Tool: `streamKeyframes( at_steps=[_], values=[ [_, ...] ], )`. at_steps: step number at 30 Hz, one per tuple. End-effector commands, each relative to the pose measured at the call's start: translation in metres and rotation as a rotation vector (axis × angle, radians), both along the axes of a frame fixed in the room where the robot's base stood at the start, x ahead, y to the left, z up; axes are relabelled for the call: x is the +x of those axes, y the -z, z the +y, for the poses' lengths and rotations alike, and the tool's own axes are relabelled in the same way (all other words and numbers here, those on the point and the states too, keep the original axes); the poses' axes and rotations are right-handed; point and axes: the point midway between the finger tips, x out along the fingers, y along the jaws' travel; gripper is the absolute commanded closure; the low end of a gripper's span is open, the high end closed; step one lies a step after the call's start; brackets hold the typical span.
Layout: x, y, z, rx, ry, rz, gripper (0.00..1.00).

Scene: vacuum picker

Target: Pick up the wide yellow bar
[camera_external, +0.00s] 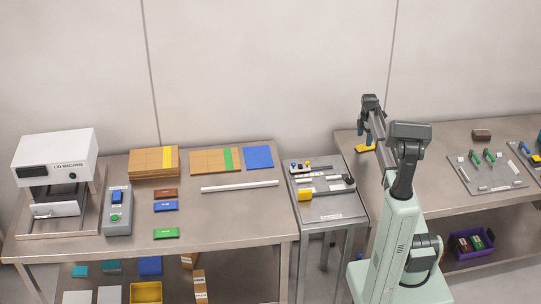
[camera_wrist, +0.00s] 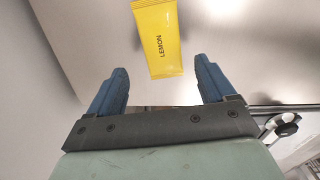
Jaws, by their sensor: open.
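In the external view the yellow bar (camera_external: 365,149) lies at the left end of the right table. My gripper (camera_wrist: 160,76) has two blue fingers spread apart with nothing between them. In the external view my gripper (camera_external: 365,135) is just above the bar, apparently not touching it.
A tool board (camera_external: 488,183) and a brown block (camera_external: 481,134) lie farther right. The table around the bar is clear. A wall (camera_external: 460,60) rises behind.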

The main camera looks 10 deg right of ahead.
Motion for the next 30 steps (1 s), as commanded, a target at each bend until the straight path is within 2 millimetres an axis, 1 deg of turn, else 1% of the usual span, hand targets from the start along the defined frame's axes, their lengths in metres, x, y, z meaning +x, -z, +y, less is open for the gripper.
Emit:
streamKeyframes(
  at_steps=[5,9,12,17,30],
  values=[
    [-0.006,0.023,-0.001,0.001,0.0,0.002,0.17],
    [-0.005,0.039,-0.001,0.0,0.0,0.002,0.17],
    [-0.004,0.042,-0.001,0.0,0.0,0.001,0.17],
    [-0.004,0.042,-0.001,0.0,0.0,0.0,0.17],
    [-0.004,0.042,-0.001,0.0,0.0,0.001,0.58]
  ],
)
